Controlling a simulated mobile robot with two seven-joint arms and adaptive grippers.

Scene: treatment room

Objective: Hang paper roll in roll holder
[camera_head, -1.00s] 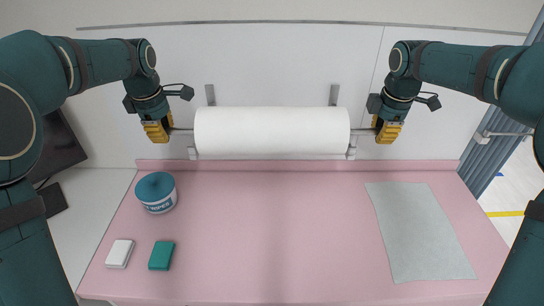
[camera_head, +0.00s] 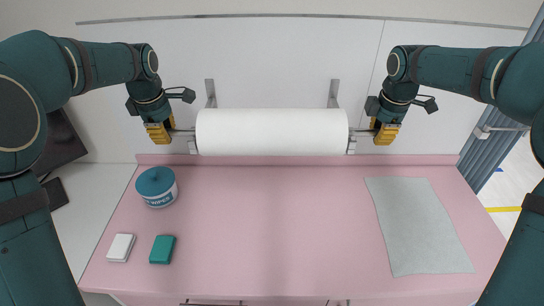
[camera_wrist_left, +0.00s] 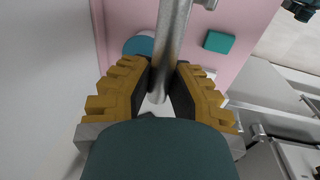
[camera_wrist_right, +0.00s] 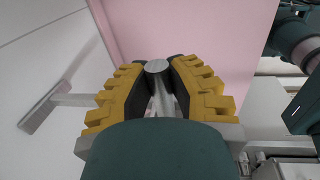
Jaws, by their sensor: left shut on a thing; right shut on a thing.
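The white paper roll (camera_head: 272,132) is level in front of the back wall, above the far edge of the pink table. A metal rod sticks out of each end. My left gripper (camera_head: 160,134) is shut on the rod's left end, and the rod (camera_wrist_left: 170,45) shows between its yellow fingers in the left wrist view. My right gripper (camera_head: 384,134) is shut on the rod's right end, whose round tip (camera_wrist_right: 156,67) shows in the right wrist view. The roll holder has two grey wall brackets (camera_head: 210,92) (camera_head: 333,92); their lower parts are behind the roll. I cannot tell whether the rod rests in them.
On the pink table (camera_head: 270,220) are a blue-lidded wipes tub (camera_head: 157,187), a white box (camera_head: 121,247), a green box (camera_head: 162,249) and a grey-green cloth (camera_head: 420,225). The middle of the table is clear. A blue curtain (camera_head: 490,150) hangs at the right.

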